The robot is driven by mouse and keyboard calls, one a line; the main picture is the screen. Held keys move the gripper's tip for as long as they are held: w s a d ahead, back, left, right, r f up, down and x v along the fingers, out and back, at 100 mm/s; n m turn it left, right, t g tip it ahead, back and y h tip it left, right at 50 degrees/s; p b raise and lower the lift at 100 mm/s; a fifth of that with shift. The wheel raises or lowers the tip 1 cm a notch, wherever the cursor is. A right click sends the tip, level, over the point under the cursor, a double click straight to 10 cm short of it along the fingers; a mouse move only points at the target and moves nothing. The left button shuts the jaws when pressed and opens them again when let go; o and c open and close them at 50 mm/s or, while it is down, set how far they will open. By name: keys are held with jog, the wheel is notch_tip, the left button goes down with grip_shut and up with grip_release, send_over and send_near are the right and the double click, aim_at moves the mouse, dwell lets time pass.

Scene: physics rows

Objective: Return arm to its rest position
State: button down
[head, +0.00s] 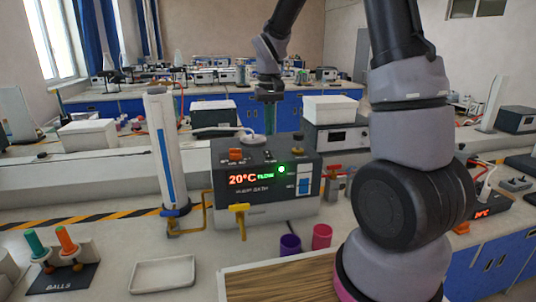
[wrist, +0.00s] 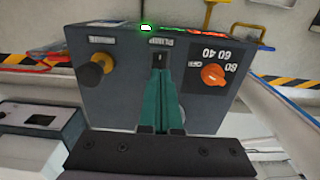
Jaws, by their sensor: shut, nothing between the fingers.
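My gripper (head: 270,128) is shut and empty, with its teal fingers pointing down over the top of a dark grey bath unit (head: 262,205). The unit's display reads 20°C, and a green light (head: 281,169) glows beside it. In the wrist view my gripper (wrist: 160,74) shows shut fingertips close to a small black switch (wrist: 160,58) labelled PUMP on the unit's top (wrist: 120,105). I cannot tell whether they touch it. An orange knob (wrist: 214,75) and a dark yellow knob (wrist: 92,73) sit on either side. My arm comes down from above.
A white column with a blue tube (head: 162,150) stands left of the unit. A yellow tap (head: 239,218) is on its front. Purple (head: 290,245) and pink cups (head: 321,237), a white tray (head: 162,274) and a wooden board (head: 280,283) lie in front.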

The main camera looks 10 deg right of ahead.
jog(key=s+d+r+m+t+y, duration=0.1)
jog(key=s+d+r+m+t, duration=0.1)
jog(key=s+r, duration=0.6)
jog(key=s+d+r+m+t+y, duration=0.1)
jog(key=s+d+r+m+t, duration=0.1)
jog(key=s+r+t, duration=0.3)
jog(key=s+d+r, duration=0.1)
jog(key=s+r, duration=0.3)
jog(key=s, duration=0.5)
jog(key=shift+d+r, duration=0.15)
jog(key=shift+d, duration=0.25)
jog(key=shift+s, duration=0.1)
